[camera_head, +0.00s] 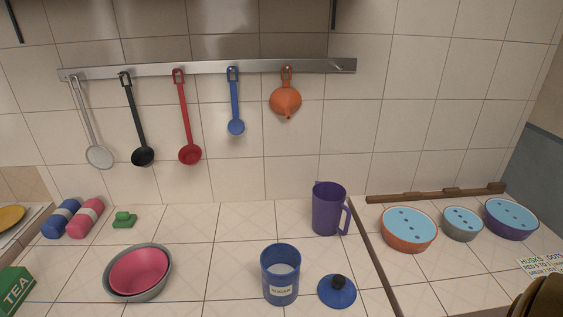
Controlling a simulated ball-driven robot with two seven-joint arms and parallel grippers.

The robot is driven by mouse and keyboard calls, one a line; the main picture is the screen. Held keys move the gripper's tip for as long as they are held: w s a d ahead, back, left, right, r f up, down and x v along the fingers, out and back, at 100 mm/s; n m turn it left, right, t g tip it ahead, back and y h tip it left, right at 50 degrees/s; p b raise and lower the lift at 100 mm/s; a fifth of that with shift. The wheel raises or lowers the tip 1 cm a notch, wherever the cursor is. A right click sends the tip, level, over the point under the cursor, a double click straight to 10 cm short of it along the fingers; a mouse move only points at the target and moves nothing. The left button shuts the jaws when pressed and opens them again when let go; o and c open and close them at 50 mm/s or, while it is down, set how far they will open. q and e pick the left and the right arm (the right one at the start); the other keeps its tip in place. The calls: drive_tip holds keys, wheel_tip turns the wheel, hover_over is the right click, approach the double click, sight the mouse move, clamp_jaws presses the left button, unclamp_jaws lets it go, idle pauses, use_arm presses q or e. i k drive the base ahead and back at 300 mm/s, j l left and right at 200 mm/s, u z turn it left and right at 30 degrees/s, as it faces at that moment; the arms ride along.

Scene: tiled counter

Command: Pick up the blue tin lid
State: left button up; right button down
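The blue tin lid (337,292) lies on the tiled counter near the front, with a dark knob on top. Just to its left stands an open blue tin (281,274) with a white label and pale contents inside. The lid and tin look apart, with a small gap between them.
A purple jug (329,209) stands behind the lid. A wooden strip (377,262) runs along the counter to its right, with several bowls beyond. A pink bowl (138,271) sits inside a grey bowl (166,277) at the left. Utensils hang from a wall rail (210,69).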

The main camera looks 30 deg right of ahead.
sight(337, 291)
drive_tip(key=l+z, duration=0.1)
drive_tip(key=z, duration=0.85)
drive_tip(key=l+z, duration=0.1)
drive_tip(key=z, duration=0.4)
drive_tip(key=i+j, duration=0.05)
